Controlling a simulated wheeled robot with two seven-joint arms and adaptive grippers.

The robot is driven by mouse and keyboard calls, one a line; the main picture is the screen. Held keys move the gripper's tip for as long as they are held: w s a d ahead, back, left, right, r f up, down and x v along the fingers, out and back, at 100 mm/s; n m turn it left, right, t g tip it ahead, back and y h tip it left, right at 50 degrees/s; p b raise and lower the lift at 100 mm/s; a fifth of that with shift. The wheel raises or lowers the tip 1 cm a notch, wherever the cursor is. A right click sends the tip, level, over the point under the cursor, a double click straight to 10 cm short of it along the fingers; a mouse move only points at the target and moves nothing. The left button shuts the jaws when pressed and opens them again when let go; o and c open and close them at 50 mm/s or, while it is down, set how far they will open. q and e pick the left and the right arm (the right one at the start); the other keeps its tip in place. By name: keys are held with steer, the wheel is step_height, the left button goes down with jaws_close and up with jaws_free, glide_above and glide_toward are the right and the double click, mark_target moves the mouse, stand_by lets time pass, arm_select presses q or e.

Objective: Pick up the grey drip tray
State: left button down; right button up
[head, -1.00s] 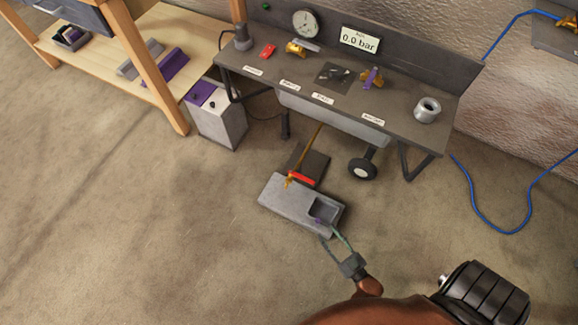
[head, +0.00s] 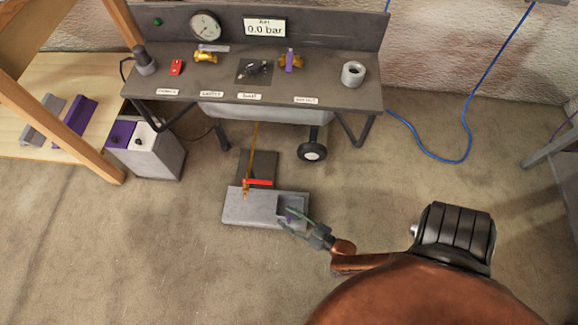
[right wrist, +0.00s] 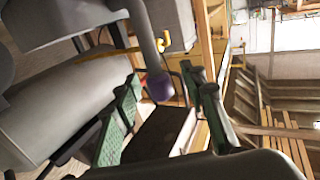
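A grey, shallow square tray (head: 288,202), which looks like the drip tray, sits at the right end of a low grey block (head: 250,207) on the floor. Something small and purple shows at it. My right gripper (head: 289,217) is at the tray's near right edge, its green fingers apart. In the right wrist view the open fingers (right wrist: 165,118) stand either side of a dark flat surface with a pale edge; I cannot tell whether they touch it. A rounded purple end (right wrist: 160,87) shows beyond. My left gripper is out of view.
A dark workbench (head: 330,92) with a gauge and a grey tank (head: 265,112) on wheels stands behind the block. A grey-purple bin (head: 150,160) stands left. Floor in front is clear.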

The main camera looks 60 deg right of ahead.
jaws_close()
stand_by(0.3)
steer(key=shift+r, duration=0.1)
stand_by(0.4)
